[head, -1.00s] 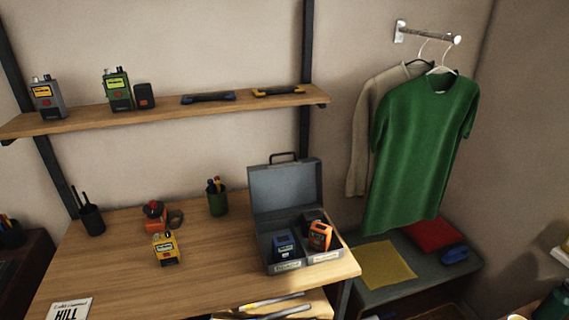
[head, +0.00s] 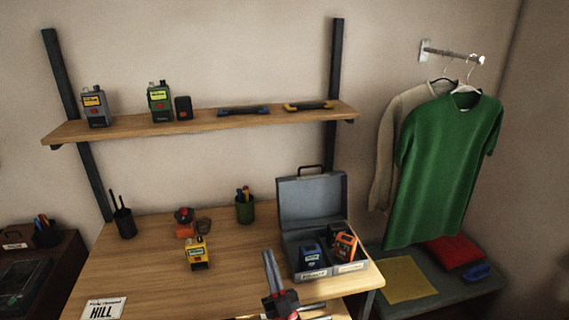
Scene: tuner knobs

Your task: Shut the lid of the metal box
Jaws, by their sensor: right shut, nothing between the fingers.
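The grey metal box (head: 361,277) stands at the right end of the wooden desk. Its lid (head: 312,201) is up, roughly upright at the back, with a dark handle on its top edge. Inside the box are a blue device (head: 311,253) and an orange device (head: 343,247), in separate compartments. My right gripper (head: 268,256) has come in from the bottom, just left of the box's front. Its fingers are shut and empty, pointing up, and look apart from the box. My left gripper is not in view.
A yellow device (head: 197,254), an orange-red item (head: 184,223) and a green pen cup (head: 245,208) stand on the desk left of the box. A wooden shelf (head: 215,121) is above. A green shirt (head: 446,170) hangs at the right.

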